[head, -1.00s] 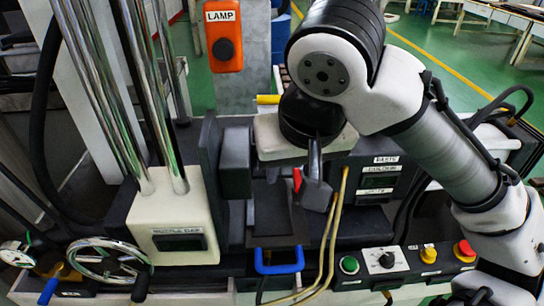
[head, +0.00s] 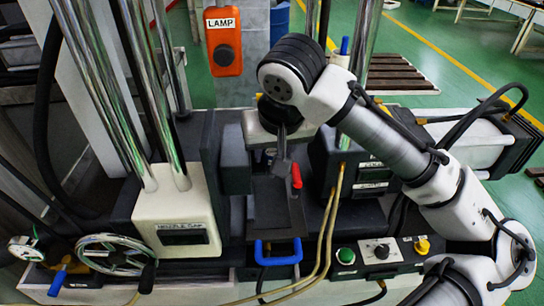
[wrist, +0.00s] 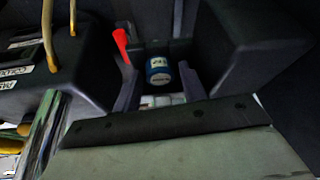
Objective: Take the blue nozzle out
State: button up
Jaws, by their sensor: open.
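The blue nozzle (wrist: 159,73) shows in the wrist view as a short blue cylinder with a pale label, in a dark recess of the machine. My gripper (wrist: 157,98) is open. Its two grey fingers show left and right of the nozzle in that picture, with no clear contact. In the head view my gripper (head: 279,168) hangs over the dark slot between the machine's blocks. The nozzle is hidden there.
A red lever (head: 296,175) stands just right of my gripper; it also shows in the wrist view (wrist: 121,44). A blue handle (head: 278,253) is in front. Yellowish hoses (head: 328,235) run to the right. Dark blocks (head: 235,160) flank the slot.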

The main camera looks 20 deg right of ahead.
jog(key=shift+c, duration=0.3)
jog(key=c, duration=0.7)
